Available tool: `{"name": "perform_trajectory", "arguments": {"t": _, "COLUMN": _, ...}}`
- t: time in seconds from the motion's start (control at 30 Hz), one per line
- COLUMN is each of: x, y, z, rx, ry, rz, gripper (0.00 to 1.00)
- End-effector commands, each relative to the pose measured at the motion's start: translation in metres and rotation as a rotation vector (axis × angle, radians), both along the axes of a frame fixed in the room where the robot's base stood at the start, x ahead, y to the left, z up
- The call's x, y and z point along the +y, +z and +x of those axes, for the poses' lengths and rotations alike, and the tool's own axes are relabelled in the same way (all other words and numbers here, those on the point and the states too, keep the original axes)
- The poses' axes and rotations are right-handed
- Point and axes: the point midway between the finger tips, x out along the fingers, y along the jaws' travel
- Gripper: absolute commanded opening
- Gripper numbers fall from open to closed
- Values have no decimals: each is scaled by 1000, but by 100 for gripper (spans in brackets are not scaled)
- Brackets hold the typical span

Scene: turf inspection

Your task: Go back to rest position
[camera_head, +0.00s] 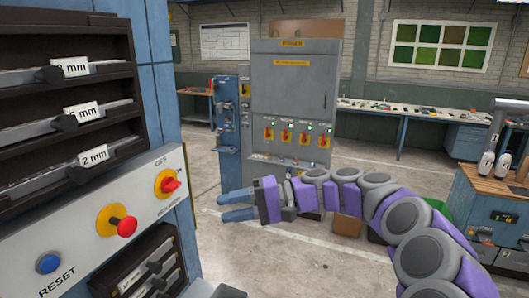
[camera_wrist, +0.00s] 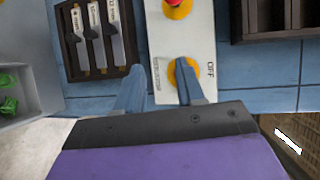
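My gripper (camera_head: 223,207) is in the middle of the head view, at the end of my purple and grey arm, which reaches in from the lower right. Its two blue-grey fingers point left toward the grey control panel (camera_head: 75,245). In the wrist view my gripper (camera_wrist: 160,68) shows its fingers apart with nothing between them. The right finger overlaps the yellow rotary switch (camera_wrist: 174,73) in that view; I cannot tell whether they touch. In the head view the switch with its red handle (camera_head: 168,185) shows fully, with the gripper to its right.
A red push button (camera_head: 127,226) and blue reset button (camera_head: 48,264) are on the near panel. A dark rack (camera_head: 125,40) holds gauges above it. A grey cabinet (camera_head: 290,85) stands behind my gripper. A wooden-topped workbench (camera_head: 490,190) is at right. Concrete floor (camera_head: 290,255) is open between.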

Motion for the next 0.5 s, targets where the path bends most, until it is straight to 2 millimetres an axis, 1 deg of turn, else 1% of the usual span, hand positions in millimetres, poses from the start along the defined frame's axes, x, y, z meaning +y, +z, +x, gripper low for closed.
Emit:
{"name": "perform_trajectory", "arguments": {"t": 0.03, "x": 5, "y": -6, "z": -26, "rx": -9, "ry": 35, "rz": -50, "gripper": 38}}
{"name": "perform_trajectory", "arguments": {"t": 0.13, "x": 9, "y": -22, "z": -70, "rx": -21, "ry": 86, "rz": -169, "gripper": 38}}
{"name": "perform_trajectory", "arguments": {"t": 0.23, "x": 7, "y": -46, "z": -111, "rx": -36, "ry": 122, "rz": -300, "gripper": 38}}
{"name": "perform_trajectory", "arguments": {"t": 0.27, "x": 4, "y": -54, "z": -122, "rx": -42, "ry": 129, "rz": -341, "gripper": 38}}
{"name": "perform_trajectory", "arguments": {"t": 0.3, "x": 0, "y": -65, "z": -137, "rx": -46, "ry": 139, "rz": -397, "gripper": 38}}
{"name": "perform_trajectory", "arguments": {"t": 0.37, "x": -8, "y": -83, "z": -159, "rx": -56, "ry": 147, "rz": -482, "gripper": 38}}
{"name": "perform_trajectory", "arguments": {"t": 0.4, "x": -15, "y": -96, "z": -174, "rx": -59, "ry": 154, "rz": -543, "gripper": 38}}
{"name": "perform_trajectory", "arguments": {"t": 0.47, "x": -28, "y": -115, "z": -194, "rx": -66, "ry": 156, "rz": -631, "gripper": 38}}
{"name": "perform_trajectory", "arguments": {"t": 0.5, "x": -38, "y": -130, "z": -208, "rx": -67, "ry": 157, "rz": -692, "gripper": 38}}
